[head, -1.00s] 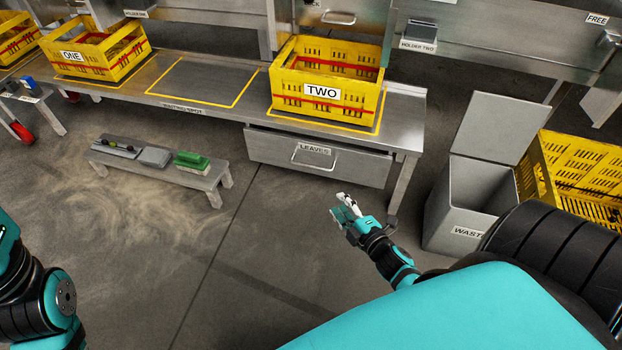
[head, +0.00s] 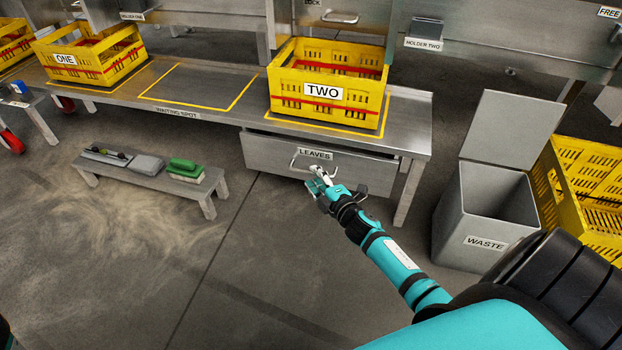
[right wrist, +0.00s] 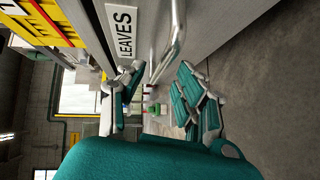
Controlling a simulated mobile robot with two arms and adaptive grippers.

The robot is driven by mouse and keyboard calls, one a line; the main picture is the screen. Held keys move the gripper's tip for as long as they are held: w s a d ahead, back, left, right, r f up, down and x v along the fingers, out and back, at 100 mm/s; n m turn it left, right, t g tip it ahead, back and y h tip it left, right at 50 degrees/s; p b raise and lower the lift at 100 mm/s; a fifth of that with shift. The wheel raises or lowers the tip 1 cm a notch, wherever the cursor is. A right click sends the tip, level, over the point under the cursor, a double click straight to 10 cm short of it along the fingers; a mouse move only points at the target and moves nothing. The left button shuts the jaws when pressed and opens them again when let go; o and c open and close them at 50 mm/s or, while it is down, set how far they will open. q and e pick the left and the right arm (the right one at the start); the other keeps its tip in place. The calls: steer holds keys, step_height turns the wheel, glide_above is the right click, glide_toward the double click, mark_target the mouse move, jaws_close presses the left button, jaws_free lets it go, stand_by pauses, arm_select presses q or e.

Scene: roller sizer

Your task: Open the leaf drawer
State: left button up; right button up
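In the right wrist view the LEAVES label (right wrist: 123,32) and the handle (right wrist: 174,45) show close ahead. My right gripper (right wrist: 160,90) is open there, its fingers apart, with the handle showing towards the gap between them. I cannot tell whether they touch it. My left gripper is out of view.
Yellow crate TWO (head: 325,108) stands on the bench (head: 407,125) above the drawer. A grey WASTE bin (head: 485,243) with a raised lid stands to the right. A low bench (head: 150,178) with small items stands to the left. The floor before the drawer is open.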

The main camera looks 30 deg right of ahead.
mark_target(311, 173)
steer(key=shift+w+d+f+b, duration=0.15)
steer(key=shift+w+b, duration=0.3)
steer(key=shift+w, duration=1.1)
jaws_close()
